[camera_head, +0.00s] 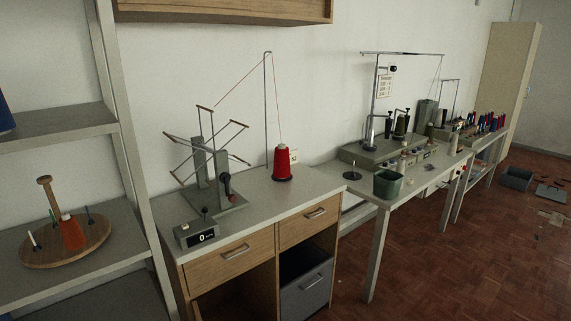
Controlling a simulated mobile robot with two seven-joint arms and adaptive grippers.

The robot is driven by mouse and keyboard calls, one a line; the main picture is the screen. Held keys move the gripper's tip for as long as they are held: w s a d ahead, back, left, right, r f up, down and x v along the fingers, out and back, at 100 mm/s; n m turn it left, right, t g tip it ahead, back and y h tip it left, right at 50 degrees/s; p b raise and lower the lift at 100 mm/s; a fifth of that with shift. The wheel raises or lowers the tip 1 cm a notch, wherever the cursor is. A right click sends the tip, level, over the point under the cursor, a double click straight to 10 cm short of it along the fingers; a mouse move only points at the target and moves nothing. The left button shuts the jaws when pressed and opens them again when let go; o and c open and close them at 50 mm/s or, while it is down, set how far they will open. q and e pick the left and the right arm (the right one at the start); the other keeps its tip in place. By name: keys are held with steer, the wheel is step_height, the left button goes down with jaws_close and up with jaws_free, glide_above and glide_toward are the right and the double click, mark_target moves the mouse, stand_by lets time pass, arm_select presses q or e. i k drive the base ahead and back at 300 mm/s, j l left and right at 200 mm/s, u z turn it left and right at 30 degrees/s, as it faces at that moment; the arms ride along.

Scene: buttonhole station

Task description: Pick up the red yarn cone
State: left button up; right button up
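A red yarn cone (282,163) stands upright on the grey top of the wooden cabinet (302,189), near its back right corner. It sits on a dark base. A thin red thread runs from it up over a tall metal rod (266,105) and across to the yarn winder (207,165) on its left. A second, orange-red cone (72,232) stands on a round wooden board on the left shelf. Neither of my grippers is in view.
A counter box (196,233) sits at the cabinet's front left. A grey-green bin (388,184) and a machine with yarn stands (383,145) occupy the table to the right. A shelf post (135,170) rises left of the cabinet. The cabinet's front right top is clear.

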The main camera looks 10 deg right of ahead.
mark_target(281, 162)
steer(key=i+l+u, duration=0.15)
steer(key=l, duration=0.35)
steer(key=l+u, duration=0.15)
steer(key=l, duration=0.4)
steer(key=i+l+u, duration=0.2)
steer(key=i+l, duration=0.15)
steer(key=i+l+u, duration=0.2)
steer(key=l, duration=0.45)
steer(key=i, duration=0.1)
